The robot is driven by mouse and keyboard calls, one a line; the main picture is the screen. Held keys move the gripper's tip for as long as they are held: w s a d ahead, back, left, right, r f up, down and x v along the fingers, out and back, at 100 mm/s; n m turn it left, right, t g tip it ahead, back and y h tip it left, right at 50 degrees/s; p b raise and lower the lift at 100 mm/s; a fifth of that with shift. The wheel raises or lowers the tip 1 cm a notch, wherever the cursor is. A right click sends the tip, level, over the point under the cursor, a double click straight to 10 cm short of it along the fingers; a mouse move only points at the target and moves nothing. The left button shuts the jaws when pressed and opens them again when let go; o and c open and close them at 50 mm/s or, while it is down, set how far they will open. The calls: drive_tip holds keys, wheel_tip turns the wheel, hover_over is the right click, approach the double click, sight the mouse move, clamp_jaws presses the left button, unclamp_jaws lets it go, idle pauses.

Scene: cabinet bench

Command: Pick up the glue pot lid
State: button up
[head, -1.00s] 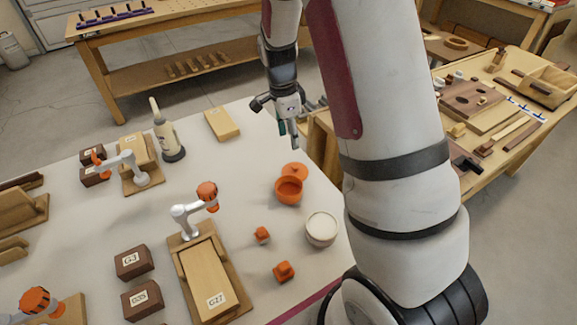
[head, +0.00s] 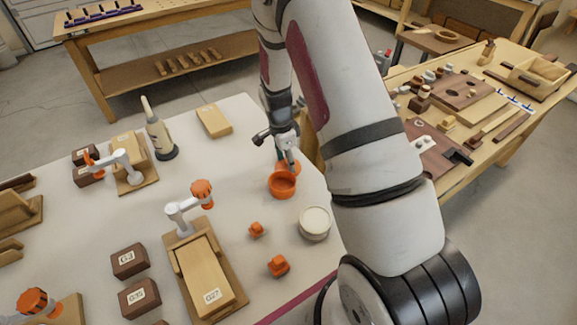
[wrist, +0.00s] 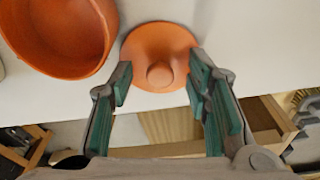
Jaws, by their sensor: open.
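The glue pot lid (wrist: 158,52) is an orange disc with a round knob. In the wrist view it lies on the white bench top, knob towards the camera, just beyond and between my fingertips. In the head view the lid (head: 293,165) shows only in part behind my gripper (head: 287,162). The orange glue pot (head: 281,185) stands open beside the lid; it also shows at upper left in the wrist view (wrist: 62,35). My gripper (wrist: 160,85) is open, with green-padded fingers either side of the knob and nothing held.
A round white-topped tub (head: 314,223) and small orange pieces (head: 278,265) stand nearer on the bench. A clamped wooden block (head: 205,277) and a glue bottle (head: 158,130) are to the left. The bench edge runs close by the lid.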

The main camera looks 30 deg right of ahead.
drive_tip(key=shift+f, duration=0.15)
drive_tip(key=c, duration=0.9)
drive_tip(key=shift+c, duration=0.2)
